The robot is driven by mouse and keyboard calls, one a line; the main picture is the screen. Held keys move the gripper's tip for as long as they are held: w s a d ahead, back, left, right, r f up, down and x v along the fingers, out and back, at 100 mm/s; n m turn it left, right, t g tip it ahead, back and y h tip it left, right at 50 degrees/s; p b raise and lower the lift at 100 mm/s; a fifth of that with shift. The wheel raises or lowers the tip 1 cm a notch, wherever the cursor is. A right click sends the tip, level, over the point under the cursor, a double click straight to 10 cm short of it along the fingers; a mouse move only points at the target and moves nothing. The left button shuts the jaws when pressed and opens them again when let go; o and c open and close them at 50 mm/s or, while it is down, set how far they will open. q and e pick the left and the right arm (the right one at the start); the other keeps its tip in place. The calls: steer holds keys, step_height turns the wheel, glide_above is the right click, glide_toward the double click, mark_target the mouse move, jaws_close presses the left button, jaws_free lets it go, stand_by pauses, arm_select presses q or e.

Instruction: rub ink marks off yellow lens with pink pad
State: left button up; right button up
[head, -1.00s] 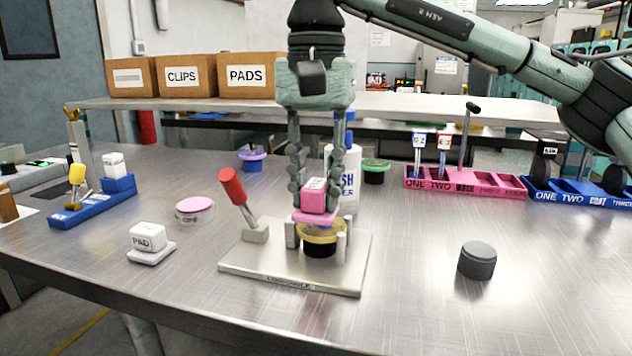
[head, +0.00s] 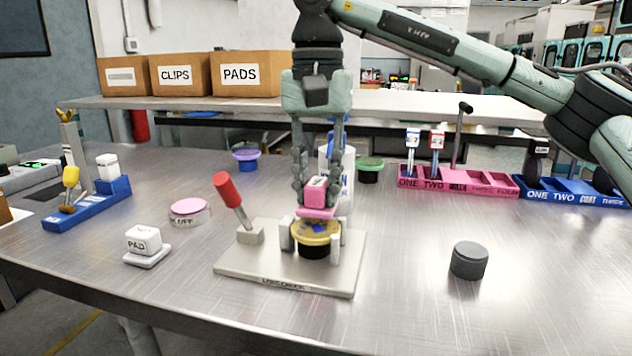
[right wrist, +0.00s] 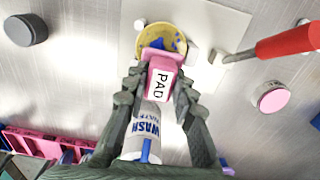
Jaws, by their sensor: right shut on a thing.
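The yellow lens (head: 316,230) sits on a black base in the fixture on a pale metal plate (head: 250,270). Dark blue ink marks show on its face, also in the right wrist view (right wrist: 168,38). My right gripper (head: 317,195) is shut on the pink pad (head: 314,194), whose block reads PAD in the right wrist view (right wrist: 162,84). The pad is at the rear edge of the lens; whether it touches is hard to tell. The fixture's red-handled lever (head: 228,190) leans up and to the left. My left gripper is not in view.
A white wash bottle (head: 346,180) stands close behind my right gripper. A white PAD block (head: 145,240) and a pink-topped round tin (head: 188,211) lie left. A dark cylinder (head: 469,261) stands right. Pink (head: 470,184) and blue trays (head: 560,192) stand at the back right.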

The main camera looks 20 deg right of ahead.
steer(key=shift+f+b, duration=0.4)
steer(key=shift+f, duration=0.35)
stand_by(0.8)
steer(key=shift+s, duration=0.1)
steer(key=shift+s+a+b, duration=0.2)
steer(key=shift+s+a, duration=0.4)
steer(key=shift+s, duration=0.2)
steer(key=shift+s+a+b, duration=0.2)
steer(key=shift+s+a, duration=0.35)
steer(key=shift+s, duration=0.25)
steer(key=shift+s+d, duration=0.1)
steer(key=shift+d, duration=0.15)
steer(key=shift+r, duration=0.1)
steer(key=shift+w+d+p, duration=0.4)
steer(key=shift+w+d, duration=0.15)
steer(key=shift+w, duration=0.25)
steer(key=shift+w+d+p, duration=0.35)
steer(key=shift+w+d, duration=0.2)
steer(key=shift+w, duration=0.35)
steer(key=shift+p, duration=0.35)
